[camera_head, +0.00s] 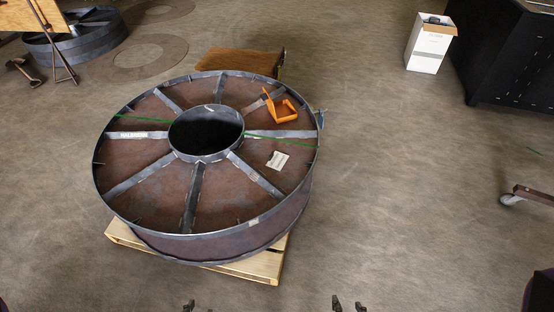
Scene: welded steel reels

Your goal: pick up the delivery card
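A small white card (277,160), which looks like the delivery card, lies on the inner face of a large rusty steel reel (190,243), right of its central hub and below a spoke. Dark marks on it are too small to read. At the bottom edge, only the fingertips of my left gripper (199,308) and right gripper (348,305) show. Each pair of tips stands apart, so both look open, with nothing seen between them. Both are well short of the card.
The reel lies flat on a wooden pallet (262,268), its raised rim around the card. An orange bracket-like object (283,112) and a green strap (270,140) are on it. A white box (430,48) and black cabinet (508,55) stand back right. Floor right of the reel is clear.

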